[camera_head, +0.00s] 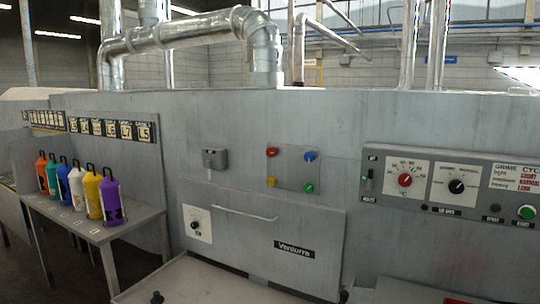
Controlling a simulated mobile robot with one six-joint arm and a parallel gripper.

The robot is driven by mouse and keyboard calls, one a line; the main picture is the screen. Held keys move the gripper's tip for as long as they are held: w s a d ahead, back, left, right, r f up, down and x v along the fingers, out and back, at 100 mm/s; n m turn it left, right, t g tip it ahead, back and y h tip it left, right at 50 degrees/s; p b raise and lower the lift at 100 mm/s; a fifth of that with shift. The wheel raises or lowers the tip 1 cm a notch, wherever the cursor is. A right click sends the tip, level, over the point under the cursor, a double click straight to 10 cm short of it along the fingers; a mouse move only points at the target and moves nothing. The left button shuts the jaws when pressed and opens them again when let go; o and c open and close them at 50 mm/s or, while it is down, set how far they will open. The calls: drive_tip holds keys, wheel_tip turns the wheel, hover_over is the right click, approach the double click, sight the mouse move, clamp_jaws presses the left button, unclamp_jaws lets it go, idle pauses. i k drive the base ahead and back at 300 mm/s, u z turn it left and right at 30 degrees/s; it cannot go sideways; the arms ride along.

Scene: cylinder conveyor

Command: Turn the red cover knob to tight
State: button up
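A small square cover plate (291,171) sits on the grey machine front near the middle of the view. It has a coloured knob near each corner. The red cover knob (271,152) is at its upper left, the blue knob (310,156) at its upper right, the yellow knob (268,182) at its lower left and the green knob (308,188) at its lower right. The red knob is too small to tell how far it is turned. My gripper is not in view, and nothing visible touches the knobs.
A grey box (214,159) is left of the plate. Below are a handle bar (245,212) and a dial (194,224). A control panel (459,205) with a separate red dial (405,180) juts out at right. Several coloured bottles stand on a shelf (134,222) at left.

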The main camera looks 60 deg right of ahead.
sight(271, 152)
drive_tip(key=i, duration=0.85)
